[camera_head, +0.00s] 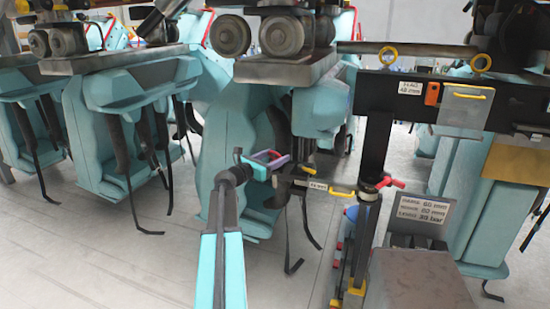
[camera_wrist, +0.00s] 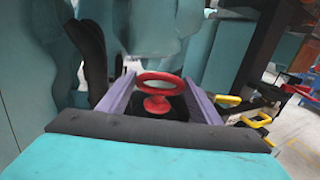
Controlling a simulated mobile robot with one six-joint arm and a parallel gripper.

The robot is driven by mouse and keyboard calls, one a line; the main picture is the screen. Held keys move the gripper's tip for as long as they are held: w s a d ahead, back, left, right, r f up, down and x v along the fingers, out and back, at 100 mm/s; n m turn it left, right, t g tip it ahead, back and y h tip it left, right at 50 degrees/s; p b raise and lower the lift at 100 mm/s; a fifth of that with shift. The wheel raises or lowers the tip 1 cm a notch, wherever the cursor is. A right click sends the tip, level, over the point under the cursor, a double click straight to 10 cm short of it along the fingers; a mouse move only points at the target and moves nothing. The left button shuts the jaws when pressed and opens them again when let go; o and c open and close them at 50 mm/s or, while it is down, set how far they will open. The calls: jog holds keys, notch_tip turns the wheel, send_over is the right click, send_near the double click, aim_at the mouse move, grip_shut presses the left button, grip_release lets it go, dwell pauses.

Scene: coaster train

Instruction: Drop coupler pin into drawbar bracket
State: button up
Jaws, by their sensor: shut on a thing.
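My gripper (camera_head: 268,162) is left of centre in the head view, in front of a teal seat. In the wrist view its two purple fingers (camera_wrist: 160,104) are shut on the coupler pin, a red piece with a ring top (camera_wrist: 158,79) and a short flared stem. The pin's lower end is hidden. In the head view only a little red (camera_head: 270,153) shows between the fingers. A dark bracket-like arm (camera_head: 312,184) with a small label and yellow handle is just right of my gripper. I cannot tell for sure whether it is the drawbar bracket.
A black beam (camera_head: 450,100) with yellow rings, an orange lock and a grey plate crosses the right side. A black post with a red handle (camera_head: 385,183) stands below it. Teal seats with hanging straps fill the left. A grey block (camera_head: 420,280) with a sign stands front right.

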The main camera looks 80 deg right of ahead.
jog(key=o, duration=1.4)
jog(key=shift+w+a, duration=0.1)
jog(key=shift+w, duration=0.05)
jog(key=b+v, duration=0.3)
jog(key=v, duration=1)
jog(key=shift+a, duration=0.25)
jog(key=shift+w, duration=0.15)
